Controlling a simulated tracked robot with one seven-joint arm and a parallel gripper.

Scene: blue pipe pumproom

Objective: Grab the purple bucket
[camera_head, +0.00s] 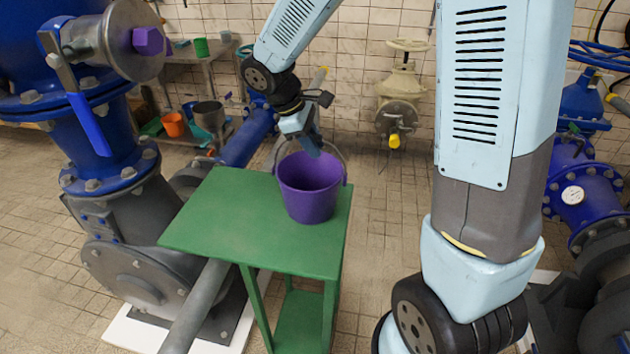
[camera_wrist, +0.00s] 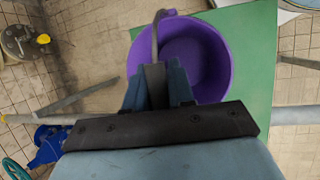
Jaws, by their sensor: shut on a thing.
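The purple bucket (camera_head: 309,190) stands upright on the right part of the green table (camera_head: 240,230) in the head view. Its grey handle is raised in an arc above the rim. My gripper (camera_head: 312,143) is at the top of the handle, above the bucket. In the wrist view the bucket (camera_wrist: 205,60) opens below my gripper (camera_wrist: 157,80), and the handle runs between the fingers, which are shut on it. The bucket looks empty. Whether its base touches the tabletop is hard to tell.
A large blue pipe and valve (camera_head: 100,130) stand close to the table's left. A wall valve (camera_head: 400,100) is behind on the right. A back shelf holds an orange bucket (camera_head: 174,124) and other containers. The left part of the tabletop is clear.

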